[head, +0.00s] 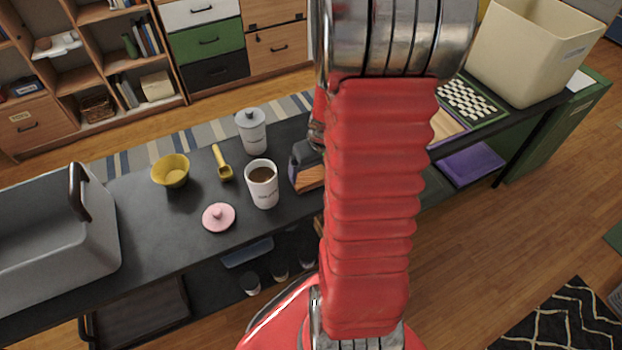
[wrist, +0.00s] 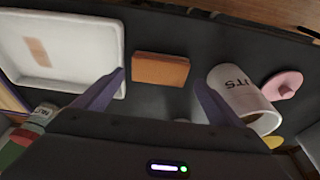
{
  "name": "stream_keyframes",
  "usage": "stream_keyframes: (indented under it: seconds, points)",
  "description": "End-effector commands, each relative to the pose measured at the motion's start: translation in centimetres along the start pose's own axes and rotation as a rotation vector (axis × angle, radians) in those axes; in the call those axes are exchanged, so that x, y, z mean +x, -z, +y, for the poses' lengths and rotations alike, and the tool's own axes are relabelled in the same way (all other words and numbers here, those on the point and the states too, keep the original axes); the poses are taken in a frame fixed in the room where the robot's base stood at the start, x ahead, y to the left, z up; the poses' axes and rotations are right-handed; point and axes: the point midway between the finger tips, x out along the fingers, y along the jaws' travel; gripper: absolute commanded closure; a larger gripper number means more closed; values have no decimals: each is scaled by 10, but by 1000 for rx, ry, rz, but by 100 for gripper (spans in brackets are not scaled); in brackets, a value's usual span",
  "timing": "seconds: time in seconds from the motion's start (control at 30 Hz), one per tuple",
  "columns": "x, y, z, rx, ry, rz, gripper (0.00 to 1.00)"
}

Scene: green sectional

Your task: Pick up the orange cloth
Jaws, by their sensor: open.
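The orange cloth (wrist: 160,70) looks like a flat folded rectangle on the dark tabletop in the wrist view. My gripper (wrist: 160,78) is open, its two purple-grey fingers spread to either side of the cloth in that picture. I cannot tell how far above the cloth the fingertips are, and nothing shows between them as held. In the head view an orange-brown patch of the cloth (head: 310,179) shows beside my red arm, just below a gripper finger (head: 306,153); my arm hides the rest.
A white cup (head: 262,185) stands close to the cloth, with a pink lid (head: 219,217), yellow bowl (head: 171,171), yellow scoop (head: 222,164) and lidded canister (head: 251,132) nearby. A white tray (wrist: 112,45) lies on the cloth's other side. A grey bin (head: 100,245) stands at left.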

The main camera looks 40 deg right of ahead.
Motion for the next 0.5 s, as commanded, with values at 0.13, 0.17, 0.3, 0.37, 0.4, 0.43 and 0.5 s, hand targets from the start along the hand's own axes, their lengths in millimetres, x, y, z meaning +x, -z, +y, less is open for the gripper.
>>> stream_keyframes:
  seconds: [0.13, 0.17, 0.3, 0.37, 0.4, 0.43, 0.5]
  points:
    - [2, 0, 0, -1, 0, 0, 9]
    - [2, 0, 0, -1, 0, 0, 9]
    - [1, 0, 0, -1, 0, 0, 9]
    - [2, 0, 0, -1, 0, 0, 9]
    - [3, 0, 0, -1, 0, 0, 9]
    - [4, 0, 0, -1, 0, -1, 9]
    - [8, 1, 0, -1, 0, -1, 9]
